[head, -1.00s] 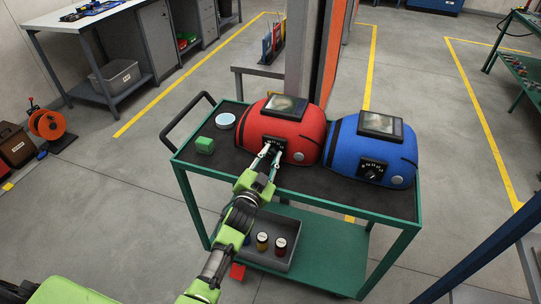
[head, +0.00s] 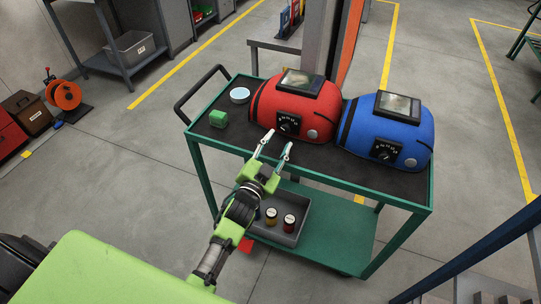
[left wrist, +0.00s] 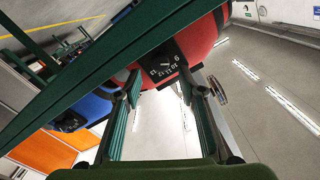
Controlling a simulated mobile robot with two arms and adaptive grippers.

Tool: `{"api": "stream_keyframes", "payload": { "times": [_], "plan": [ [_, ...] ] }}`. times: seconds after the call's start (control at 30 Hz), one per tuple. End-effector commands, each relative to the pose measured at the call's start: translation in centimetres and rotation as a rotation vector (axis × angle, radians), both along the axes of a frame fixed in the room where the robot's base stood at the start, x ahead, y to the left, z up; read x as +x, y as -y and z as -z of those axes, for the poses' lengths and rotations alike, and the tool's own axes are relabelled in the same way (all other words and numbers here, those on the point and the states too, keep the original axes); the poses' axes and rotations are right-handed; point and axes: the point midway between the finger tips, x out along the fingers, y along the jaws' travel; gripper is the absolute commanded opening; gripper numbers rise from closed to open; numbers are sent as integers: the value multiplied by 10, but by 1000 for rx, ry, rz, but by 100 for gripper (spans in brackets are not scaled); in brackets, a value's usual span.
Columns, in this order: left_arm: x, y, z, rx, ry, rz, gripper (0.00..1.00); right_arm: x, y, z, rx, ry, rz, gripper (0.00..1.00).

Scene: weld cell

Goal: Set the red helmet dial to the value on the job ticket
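The red helmet (head: 285,98) sits on the cart's dark top, with a black dial panel (head: 287,125) low on its front. The dial and panel (left wrist: 164,69) also show in the left wrist view, with white numbers that run about 9 to 13. I cannot read the pointer setting surely. My left gripper (head: 277,143) is open and empty, in front of the dial and apart from it. In the left wrist view its two fingers (left wrist: 165,95) stand apart with nothing between them. My right gripper is not in view. I see no readable job ticket.
A blue helmet (head: 388,130) with its own dial stands just right of the red one. A green block (head: 218,118) and a round pale-blue-topped container (head: 239,95) are at the left of the green cart (head: 335,222). A grey tray with jars is on the lower shelf.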

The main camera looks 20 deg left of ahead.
Motion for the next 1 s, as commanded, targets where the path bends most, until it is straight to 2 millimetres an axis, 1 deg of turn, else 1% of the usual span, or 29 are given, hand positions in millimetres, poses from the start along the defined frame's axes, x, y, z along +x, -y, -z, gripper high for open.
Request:
{"api": "stream_keyframes", "payload": {
  "times": [0.03,0.1,0.2,0.33,0.5,0.93,1.0],
  "plan": [
    [-13,0,1,0,-2,0,37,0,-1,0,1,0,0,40],
    [-27,-1,1,0,-3,1,37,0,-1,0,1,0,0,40],
    [-43,-1,1,-1,-1,0,37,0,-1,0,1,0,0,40],
    [-57,-2,0,-1,-1,1,37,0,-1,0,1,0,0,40],
    [-64,-2,0,-1,1,0,37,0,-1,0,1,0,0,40],
    [-64,-2,0,-1,0,0,37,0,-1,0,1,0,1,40],
    [-64,-2,2,-2,-5,1,37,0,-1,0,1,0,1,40]
  ]
}}
